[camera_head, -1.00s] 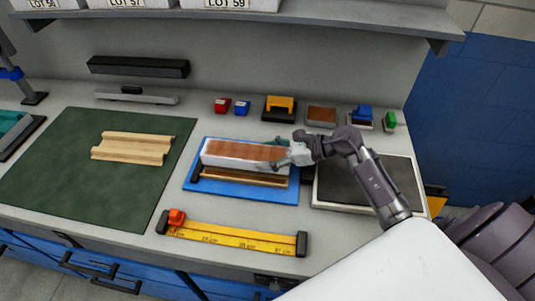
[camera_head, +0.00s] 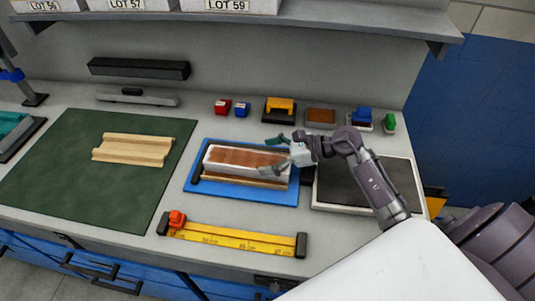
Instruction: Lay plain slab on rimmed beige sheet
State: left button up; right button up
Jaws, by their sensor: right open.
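The plain slab (camera_head: 222,167) is a long white block with a brown top face. It lies lengthwise over a beige strip (camera_head: 245,182) that shows along its front edge, within the blue tray (camera_head: 275,196). That strip looks like a rimmed beige sheet, but the slab hides most of it. Another beige sheet with raised long edges (camera_head: 133,149) lies on the green mat. My right gripper (camera_head: 268,156) is open at the slab's right end, with its fingers spread to the far and near sides. Whether they touch the slab I cannot tell. My left gripper is out of view.
A yellow ruler with a red slider (camera_head: 235,238) lies in front of the blue tray. A dark-topped, pale-framed plate (camera_head: 345,183) is on the right under my arm. Small red, blue, yellow and green items stand behind. The green mat (camera_head: 90,200) has free room.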

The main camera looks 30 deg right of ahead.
jog(key=shift+b+v, duration=0.8)
jog(key=shift+v, duration=0.15)
jog(key=b+v, duration=0.2)
jog(key=v, duration=0.6)
jog(key=shift+s+d, duration=0.3)
jog(key=shift+s+d+r, duration=0.4)
jog(key=shift+d+r, duration=0.05)
jog(key=shift+r, duration=0.1)
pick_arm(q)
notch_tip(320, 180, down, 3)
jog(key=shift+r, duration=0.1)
